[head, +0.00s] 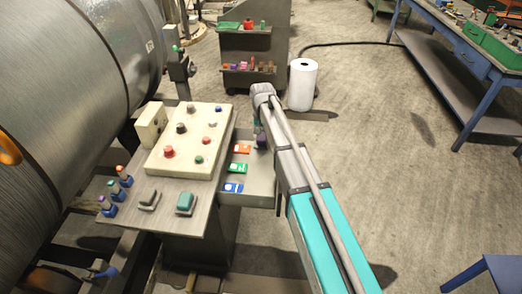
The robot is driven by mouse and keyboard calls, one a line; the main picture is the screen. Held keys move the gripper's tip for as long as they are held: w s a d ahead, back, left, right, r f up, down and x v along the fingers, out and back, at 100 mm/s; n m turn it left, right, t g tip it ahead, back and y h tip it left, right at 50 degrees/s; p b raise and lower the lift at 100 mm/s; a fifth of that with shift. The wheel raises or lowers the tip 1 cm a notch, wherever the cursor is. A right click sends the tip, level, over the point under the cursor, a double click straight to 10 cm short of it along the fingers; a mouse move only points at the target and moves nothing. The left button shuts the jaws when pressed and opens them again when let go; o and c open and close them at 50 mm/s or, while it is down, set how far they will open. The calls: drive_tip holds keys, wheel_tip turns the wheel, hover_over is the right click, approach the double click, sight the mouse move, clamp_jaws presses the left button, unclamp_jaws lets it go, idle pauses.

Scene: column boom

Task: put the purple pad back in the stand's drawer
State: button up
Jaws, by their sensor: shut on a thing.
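The stand (215,205) carries a cream control panel and has its drawer (262,182) pulled out on the right side. An orange pad (242,149), a green pad (238,168) and a blue pad (233,188) lie in a column in the drawer. My gripper (260,133) is over the drawer's far right part, partly hidden by my arm. It is shut on the purple pad (262,141), a small dark purple patch below the fingers. I cannot tell whether the pad touches the drawer floor.
A large metal cylinder (75,70) fills the left. A shelf unit (250,50) and a white roll (302,84) stand behind the drawer. A blue workbench (450,50) is at the far right.

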wheel_tip(320, 180, down, 7)
drive_tip(key=b, duration=0.6)
wheel_tip(320, 180, down, 8)
drive_tip(key=b, duration=0.8)
drive_tip(key=shift+r, duration=0.15)
drive_tip(key=shift+f+b, duration=0.7)
idle(1.1)
drive_tip(key=o, duration=1.1)
drive_tip(key=shift+r, duration=0.15)
